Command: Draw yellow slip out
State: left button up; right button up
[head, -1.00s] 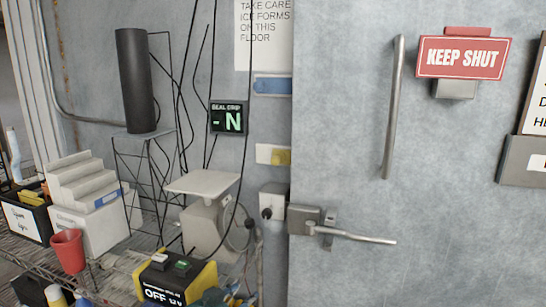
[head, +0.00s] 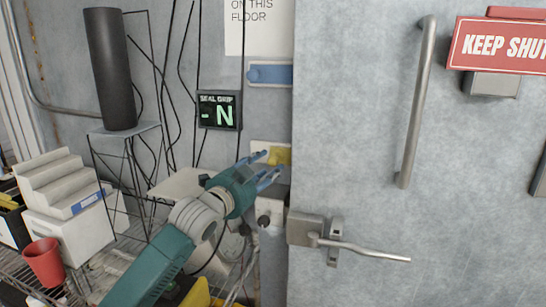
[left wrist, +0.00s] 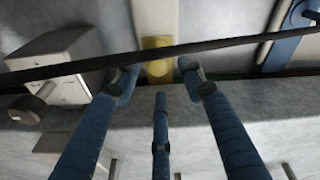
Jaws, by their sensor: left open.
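The yellow slip (head: 279,155) sits at the right part of a pale holder (head: 259,147) on the wall, just left of the door's edge. In the left wrist view the yellow slip (left wrist: 157,66) shows between my fingertips, with a dark cable crossing in front of it. My left gripper (head: 270,167), teal with blue fingers, is open at the slip's lower left and hides part of the holder. My right gripper is not in view.
A grey box (head: 270,213) is on the wall below the holder. The door has a lever handle (head: 365,250) and a tall pull bar (head: 417,105). Black cables hang left of the holder, around the display (head: 219,110). A red cup (head: 43,262) stands on the wire shelf.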

aim_at(271, 163)
pick_arm(q)
jog(key=x, duration=0.3)
jog(key=shift+w+f+p, duration=0.1)
jog(key=shift+w+p, duration=0.15)
jog(key=shift+p, duration=0.1)
jog(key=shift+w+d, duration=0.25)
jog(key=shift+w, duration=0.45)
jog(key=c, duration=0.3)
grip_shut()
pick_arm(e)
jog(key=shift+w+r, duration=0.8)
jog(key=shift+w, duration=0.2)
